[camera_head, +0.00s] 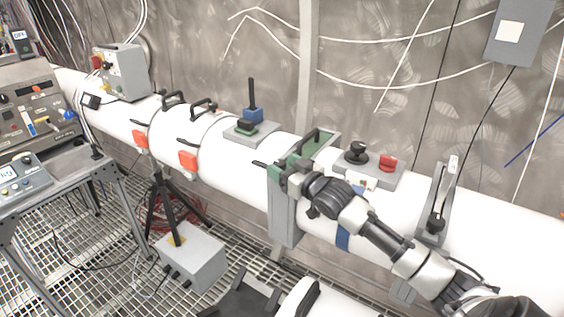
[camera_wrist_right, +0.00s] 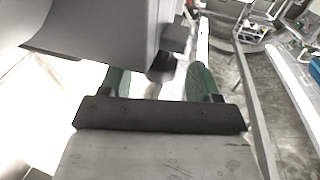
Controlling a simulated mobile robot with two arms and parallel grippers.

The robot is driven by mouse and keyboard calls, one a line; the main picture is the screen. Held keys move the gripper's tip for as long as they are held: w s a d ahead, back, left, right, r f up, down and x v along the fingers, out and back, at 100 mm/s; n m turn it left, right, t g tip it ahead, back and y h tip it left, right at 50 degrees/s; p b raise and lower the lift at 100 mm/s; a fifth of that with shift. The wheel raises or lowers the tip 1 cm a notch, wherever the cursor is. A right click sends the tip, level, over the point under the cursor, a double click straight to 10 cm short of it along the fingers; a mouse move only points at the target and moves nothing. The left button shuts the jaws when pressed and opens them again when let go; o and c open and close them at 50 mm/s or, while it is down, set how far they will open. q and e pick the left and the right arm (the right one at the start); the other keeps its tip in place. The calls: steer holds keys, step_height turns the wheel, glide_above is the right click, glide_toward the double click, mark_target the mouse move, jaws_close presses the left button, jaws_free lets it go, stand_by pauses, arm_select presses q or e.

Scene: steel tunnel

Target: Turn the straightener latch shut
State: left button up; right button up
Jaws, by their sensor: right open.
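A grey upright housing (camera_head: 284,212) with a green top (camera_head: 318,148) and a black handle (camera_head: 302,142) sits around the white pipe; I take it to be the straightener. A short dark lever (camera_head: 259,164) sticks out from its left side and looks like the latch. My right gripper (camera_head: 277,172) is at the housing's front, close to the lever. In the right wrist view its green-padded fingers (camera_wrist_right: 160,82) are apart, with a dark lever end (camera_wrist_right: 161,68) between them below a grey block. Whether they touch it, I cannot tell. My left gripper is out of view.
The white pipe (camera_head: 510,220) runs across the scene. A grey plate with a black knob and red part (camera_head: 388,163) is to the right of the housing; a dark upright lever (camera_head: 251,95) is to the left. A grey box (camera_head: 193,262) and tripod (camera_head: 166,205) stand below.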

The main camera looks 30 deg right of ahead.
steer(key=shift+w, duration=0.5)
steer(key=c, duration=0.5)
jaws_close()
